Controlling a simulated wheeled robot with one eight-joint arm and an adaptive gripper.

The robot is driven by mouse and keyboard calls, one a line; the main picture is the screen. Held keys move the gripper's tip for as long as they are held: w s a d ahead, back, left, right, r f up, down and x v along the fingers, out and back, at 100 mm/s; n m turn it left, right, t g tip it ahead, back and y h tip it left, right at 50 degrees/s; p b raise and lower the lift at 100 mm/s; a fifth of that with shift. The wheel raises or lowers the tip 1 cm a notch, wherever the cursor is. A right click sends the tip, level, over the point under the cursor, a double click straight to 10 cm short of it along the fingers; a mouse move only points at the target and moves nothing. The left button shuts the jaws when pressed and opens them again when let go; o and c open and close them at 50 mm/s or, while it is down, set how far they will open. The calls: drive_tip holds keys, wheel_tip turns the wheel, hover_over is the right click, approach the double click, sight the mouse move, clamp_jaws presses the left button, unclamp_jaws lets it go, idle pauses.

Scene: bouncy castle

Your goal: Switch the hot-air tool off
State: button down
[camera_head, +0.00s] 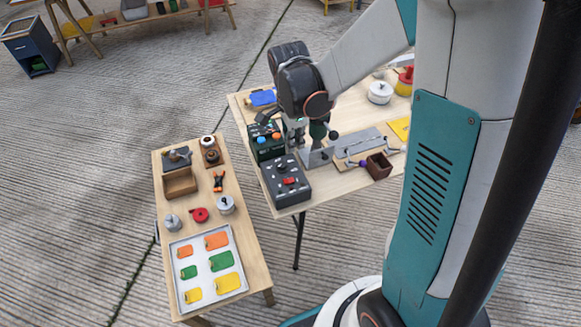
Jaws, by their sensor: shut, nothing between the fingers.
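A dark grey control box (287,183) with a black knob and a red switch (290,181) sits at the near left corner of the work table. Just behind it stands a dark green box (266,146) with blue and orange knobs. A tool with a dark green part (318,130) rests by a grey metal stand (314,157). I cannot tell for sure which of these belong to the hot-air tool. My gripper (297,140) points down, shut and empty, right of the green box and behind the grey one. Its fingertips are small, and contact is unclear.
The table (328,186) also bears a grey plate (358,142) on a board, a brown box (379,165), a white pot (380,92) and a blue item (262,97). A lower bench (236,222) at left holds a tray (177,248) of coloured tags and small parts.

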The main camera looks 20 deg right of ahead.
drive_tip(key=b, duration=0.4)
hover_over(291, 181)
drive_tip(key=d, duration=0.2)
drive_tip(key=f, duration=1)
drive_tip(key=shift+w+a+f, duration=0.1)
drive_tip(key=shift+a+f, duration=0.1)
drive_tip(key=shift+a+f+b, duration=0.4)
drive_tip(key=shift+a+f, duration=0.25)
drive_tip(key=shift+f, duration=0.35)
drive_tip(key=shift+a+f, duration=0.35)
drive_tip(key=shift+f, duration=0.15)
